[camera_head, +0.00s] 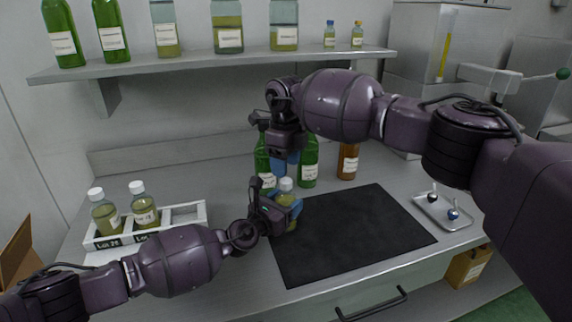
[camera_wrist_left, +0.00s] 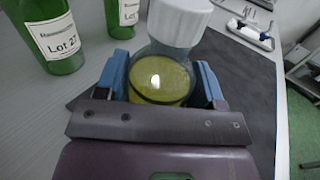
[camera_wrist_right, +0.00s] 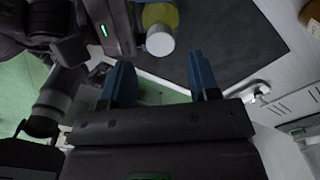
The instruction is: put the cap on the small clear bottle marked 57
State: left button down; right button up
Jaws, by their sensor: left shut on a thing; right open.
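A small clear bottle (camera_head: 291,216) with yellow-green liquid stands at the left edge of the dark mat; its number is not legible. The bottle (camera_wrist_left: 160,80) is between the blue fingers of my left gripper (camera_head: 278,204), which is shut on it. A white cap (camera_head: 286,184) sits on top of the bottle's mouth, and it also shows in the left wrist view (camera_wrist_left: 180,20). I cannot tell how tight it is. My right gripper (camera_head: 286,160) is open and empty just above the cap. In the right wrist view the cap (camera_wrist_right: 160,43) lies beyond its fingertips (camera_wrist_right: 160,72).
Green bottles (camera_head: 308,165) and a brown bottle (camera_head: 348,162) stand behind the dark mat (camera_head: 350,240). A white rack (camera_head: 188,214) with two capped bottles is at left. A small tray (camera_head: 440,222) with two round-topped items is at right. A shelf (camera_head: 210,62) of bottles hangs above.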

aim_at(286, 180)
jog(key=shift+r, duration=1.55)
jog(key=shift+f, duration=4.05)
jog(key=c, duration=0.9)
jog(key=o, duration=1)
jog(key=shift+o, duration=0.2)
